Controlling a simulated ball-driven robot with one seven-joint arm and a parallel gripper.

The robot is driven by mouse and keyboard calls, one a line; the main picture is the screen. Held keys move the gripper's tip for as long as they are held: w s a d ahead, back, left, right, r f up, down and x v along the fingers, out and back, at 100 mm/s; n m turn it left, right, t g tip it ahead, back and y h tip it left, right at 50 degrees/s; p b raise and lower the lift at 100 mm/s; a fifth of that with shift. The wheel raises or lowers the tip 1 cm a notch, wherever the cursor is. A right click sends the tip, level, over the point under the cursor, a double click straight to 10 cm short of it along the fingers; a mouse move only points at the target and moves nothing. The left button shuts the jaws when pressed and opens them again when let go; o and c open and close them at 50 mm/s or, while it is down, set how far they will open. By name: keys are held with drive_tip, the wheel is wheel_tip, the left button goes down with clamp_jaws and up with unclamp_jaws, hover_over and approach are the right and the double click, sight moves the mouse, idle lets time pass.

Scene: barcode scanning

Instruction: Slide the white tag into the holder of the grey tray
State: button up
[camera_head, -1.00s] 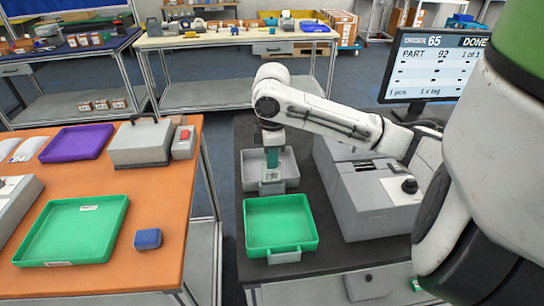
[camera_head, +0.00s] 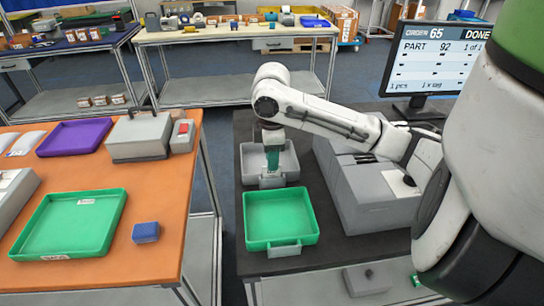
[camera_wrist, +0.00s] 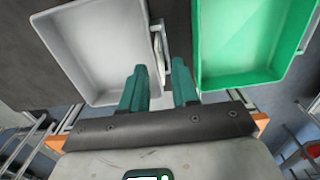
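The grey tray (camera_head: 287,160) lies on the dark bench, behind the green tray. In the wrist view the grey tray (camera_wrist: 62,45) is at the left. Its holder (camera_wrist: 164,42) is on the wall facing the green tray. The white tag (camera_wrist: 157,45) shows as a thin upright edge at this holder and seems to sit in it; exact depth cannot be told. My gripper (camera_wrist: 160,72) has its teal fingers apart, one on each side of the tag and holder, with gaps visible. In the head view my gripper (camera_head: 272,160) points down over the tray's front wall.
The green tray (camera_head: 281,217) is close in front, with its own holder (camera_head: 285,249). A grey machine (camera_head: 365,185) stands to the right on the bench. A monitor (camera_head: 437,60) is behind it. An orange table (camera_head: 160,205) with trays is at the left.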

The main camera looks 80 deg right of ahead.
wheel_tip(320, 180, up, 11)
idle(0.8)
drive_tip(key=shift+f, duration=0.15)
idle(0.3)
